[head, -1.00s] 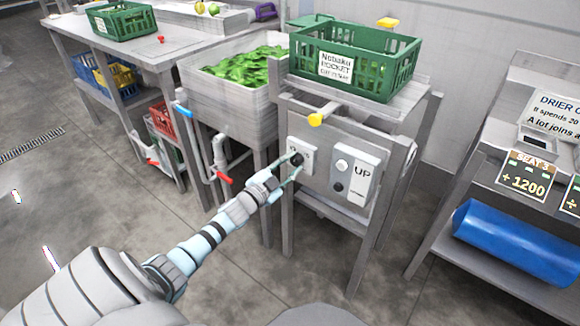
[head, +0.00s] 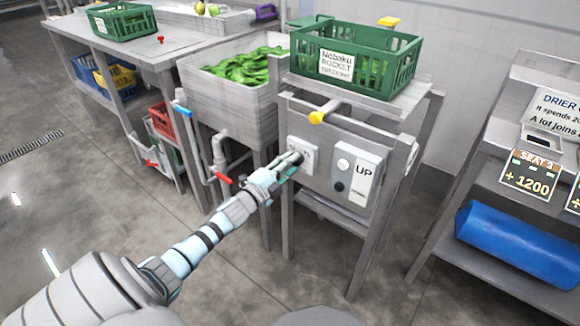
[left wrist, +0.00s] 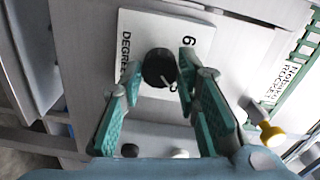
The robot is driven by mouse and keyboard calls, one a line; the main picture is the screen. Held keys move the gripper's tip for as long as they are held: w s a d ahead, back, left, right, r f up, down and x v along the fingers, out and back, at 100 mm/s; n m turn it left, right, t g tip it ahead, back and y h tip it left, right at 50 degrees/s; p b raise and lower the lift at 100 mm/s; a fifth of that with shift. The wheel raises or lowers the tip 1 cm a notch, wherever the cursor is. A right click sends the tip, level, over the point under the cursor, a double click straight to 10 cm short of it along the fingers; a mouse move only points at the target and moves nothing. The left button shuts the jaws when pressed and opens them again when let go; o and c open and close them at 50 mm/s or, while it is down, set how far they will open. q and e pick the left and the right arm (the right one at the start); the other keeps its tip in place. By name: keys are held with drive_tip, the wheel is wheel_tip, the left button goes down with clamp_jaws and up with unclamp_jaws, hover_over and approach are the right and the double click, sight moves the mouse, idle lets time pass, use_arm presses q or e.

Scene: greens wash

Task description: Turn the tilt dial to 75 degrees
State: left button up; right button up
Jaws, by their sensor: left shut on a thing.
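The tilt dial is a black round knob (left wrist: 157,68) with a pale pointer mark, on a white plate (left wrist: 200,35) lettered DEGREES. Part of a number shows on the plate; most of the scale is hidden, so I cannot read the setting. In the head view, the plate (head: 296,144) is on the front of the grey stand. My left gripper (head: 296,160) reaches the dial from the lower left and is shut on it. In the left wrist view, its teal-padded fingers (left wrist: 159,70) lie on either side of the knob. My right gripper is not in view.
Right of the dial is a grey box (head: 357,170) marked UP, with a white and a black button. A yellow-tipped lever (head: 317,117) juts out above. A green crate (head: 385,60) stands on top. A sink of greens (head: 235,105) is at left.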

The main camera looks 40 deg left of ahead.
use_arm(q)
drive_tip(key=shift+f, duration=0.1)
idle(0.3)
drive_tip(key=o, duration=1.2)
drive_tip(key=shift+s, duration=0.1)
drive_tip(key=s, duration=1.2)
drive_tip(key=shift+d, duration=0.1)
